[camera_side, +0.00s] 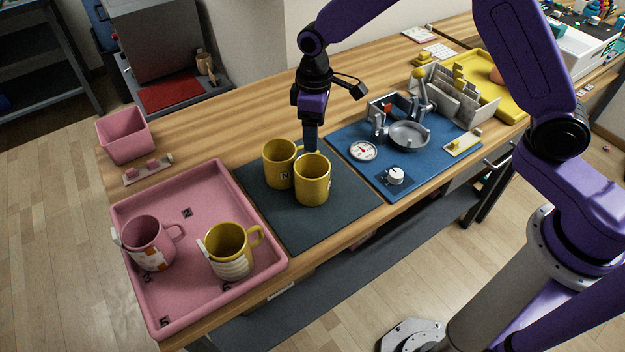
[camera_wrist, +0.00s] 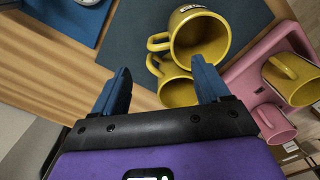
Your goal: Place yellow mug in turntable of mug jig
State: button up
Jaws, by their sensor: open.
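Two yellow mugs stand close together on a dark mat (camera_side: 260,215) in the side view: a rear-left mug (camera_side: 279,168) and a front-right mug (camera_side: 313,184).
A pink tray (camera_side: 205,180) at left holds a pink mug (camera_side: 148,245) and another yellow mug (camera_side: 232,252), both with white pieces. A dial gauge (camera_side: 363,150) and a knob (camera_side: 395,175) lie before the jig. Grey dividers (camera_side: 445,98) stand behind it.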

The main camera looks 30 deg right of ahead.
aim_at(317, 153)
notch_tip(317, 153, down, 5)
jog(key=shift+f, duration=0.1)
jog(key=shift+s+d+f, duration=0.1)
jog(key=shift+f, duration=1.2)
jog(key=shift+s+d+f, duration=0.1)
jog(key=shift+f, duration=1.2)
jog(key=shift+c, duration=0.2)
grip_shut()
jog(key=shift+r, duration=0.1)
